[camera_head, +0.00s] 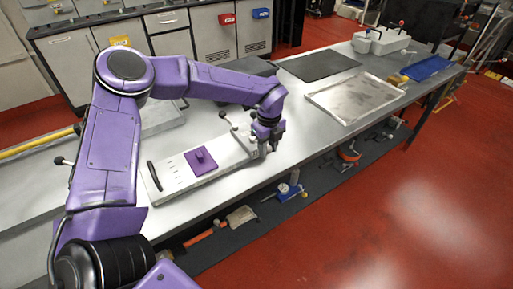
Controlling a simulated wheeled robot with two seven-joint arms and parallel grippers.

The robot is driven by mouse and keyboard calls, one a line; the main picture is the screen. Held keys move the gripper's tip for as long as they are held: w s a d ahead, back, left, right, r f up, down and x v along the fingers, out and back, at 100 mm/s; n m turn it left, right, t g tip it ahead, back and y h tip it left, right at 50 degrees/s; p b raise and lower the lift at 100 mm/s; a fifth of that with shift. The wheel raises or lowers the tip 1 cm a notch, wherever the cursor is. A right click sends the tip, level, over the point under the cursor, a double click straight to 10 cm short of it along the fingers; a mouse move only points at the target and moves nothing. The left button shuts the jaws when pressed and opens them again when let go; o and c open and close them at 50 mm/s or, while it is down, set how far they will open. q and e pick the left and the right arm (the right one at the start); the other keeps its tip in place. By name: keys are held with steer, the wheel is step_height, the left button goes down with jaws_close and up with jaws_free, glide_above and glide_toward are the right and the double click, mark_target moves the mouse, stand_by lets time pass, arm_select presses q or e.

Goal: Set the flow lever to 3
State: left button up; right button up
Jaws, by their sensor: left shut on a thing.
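A long pale grey box (215,168) lies on the metal bench, with a row of marks on its top. It carries a purple plate with a knob (201,159) and a black bar handle (154,175) at its left end. A thin lever with a black ball (223,115) rises behind the box, leaning left. My left gripper (268,149) points down at the box's right end, shut on a small part there that looks like the flow lever; the fingers mostly hide it. The lever's setting marks are too small to read. My right gripper is not in view.
A shallow metal tray (318,98) and a dark mat (318,64) lie further right on the bench (293,135). A grey fixture with a red-knobbed lever (380,42) and a blue tray (428,68) stand at the far end. Tools lie on the shelf below.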

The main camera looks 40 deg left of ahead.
arm_select(q)
steer(key=shift+f, duration=0.1)
stand_by(0.3)
steer(key=shift+w+d+f+n+b, duration=0.1)
steer(key=shift+w+d+n+b, duration=0.1)
steer(key=shift+w+n+b, duration=0.75)
steer(key=shift+n+b, duration=0.3)
steer(key=shift+n, duration=0.05)
steer(key=shift+w+n+b, duration=0.2)
steer(key=shift+n+b, duration=0.1)
steer(key=shift+b, duration=0.05)
steer(key=shift+w+n+b, duration=0.65)
steer(key=shift+n+b, duration=0.1)
steer(key=shift+n, duration=0.25)
